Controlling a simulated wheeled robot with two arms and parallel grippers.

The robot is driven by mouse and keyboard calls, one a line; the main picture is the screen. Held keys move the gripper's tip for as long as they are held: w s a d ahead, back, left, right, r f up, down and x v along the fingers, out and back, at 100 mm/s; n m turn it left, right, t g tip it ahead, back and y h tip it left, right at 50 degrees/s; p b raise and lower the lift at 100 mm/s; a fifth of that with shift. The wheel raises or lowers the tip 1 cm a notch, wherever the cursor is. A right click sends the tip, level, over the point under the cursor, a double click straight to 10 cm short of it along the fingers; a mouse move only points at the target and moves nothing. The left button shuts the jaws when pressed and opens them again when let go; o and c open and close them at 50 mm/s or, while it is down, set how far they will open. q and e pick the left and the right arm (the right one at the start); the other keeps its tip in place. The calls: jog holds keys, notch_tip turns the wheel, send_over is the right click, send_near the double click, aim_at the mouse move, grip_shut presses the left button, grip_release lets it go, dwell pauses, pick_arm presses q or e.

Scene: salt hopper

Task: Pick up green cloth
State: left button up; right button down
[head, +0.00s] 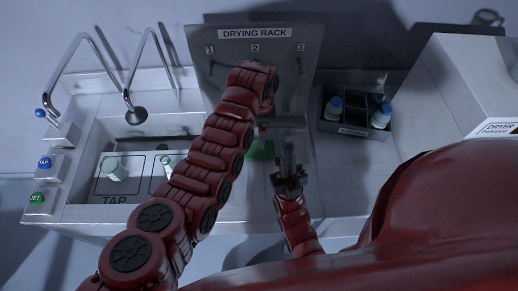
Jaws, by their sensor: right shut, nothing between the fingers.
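A green patch, which looks like the green cloth (262,150), lies on the counter below the drying rack. It is partly hidden by my left arm. My right gripper (289,155) is just to the right of the green patch, pointing up the picture. Its fingers are shut with nothing between them. Whether it touches the cloth cannot be told. My left arm rises from the lower left and bends near the rack. Its gripper is hidden behind the arm.
The drying rack (285,65) stands behind, marked 1, 2 and 3. A sink (110,150) with two curved taps is at left, with TAP and JET buttons. A dark caddy (352,130) holds blue-capped bottles. A white dryer (450,80) stands at right.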

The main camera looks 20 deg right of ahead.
pick_arm(q)
jog(key=b, duration=0.2)
send_over(259, 150)
jog(key=f, duration=0.5)
jog(key=shift+w+d, duration=0.15)
jog(key=shift+d, duration=0.2)
jog(key=f+b, duration=0.1)
jog(key=f, duration=0.1)
jog(key=f+b, duration=0.1)
jog(key=f, duration=0.1)
jog(key=shift+w+a+f, duration=0.15)
jog(key=shift+a+f, duration=0.05)
jog(key=shift+f, duration=0.2)
jog(key=c, duration=1.2)
jog(key=shift+o, duration=0.2)
jog(key=shift+r, duration=0.1)
